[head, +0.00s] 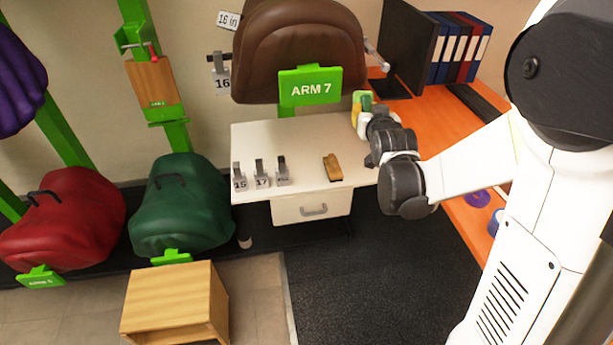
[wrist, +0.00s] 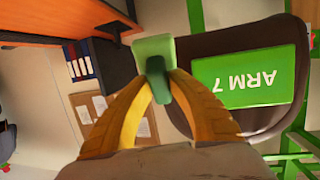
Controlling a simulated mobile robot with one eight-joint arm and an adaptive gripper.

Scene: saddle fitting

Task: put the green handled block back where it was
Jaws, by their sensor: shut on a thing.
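The green handled block (wrist: 153,46) is light green with a dark green handle between my fingertips in the wrist view. My gripper (wrist: 158,82) has yellow fingers shut on that handle. In the head view my gripper (head: 362,115) is above the back right part of the white table, with the block's green top (head: 366,99) partly hidden by the fingers and wrist. The block appears raised, but its exact height over the table is unclear.
The white table (head: 300,140) bears several grey numbered pieces (head: 261,173) and a brown brush-like item (head: 332,167). A brown saddle (head: 300,45) with an ARM 7 sign (head: 310,88) stands behind. An orange desk (head: 440,125) with binders (head: 460,50) and a monitor (head: 408,45) is at right.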

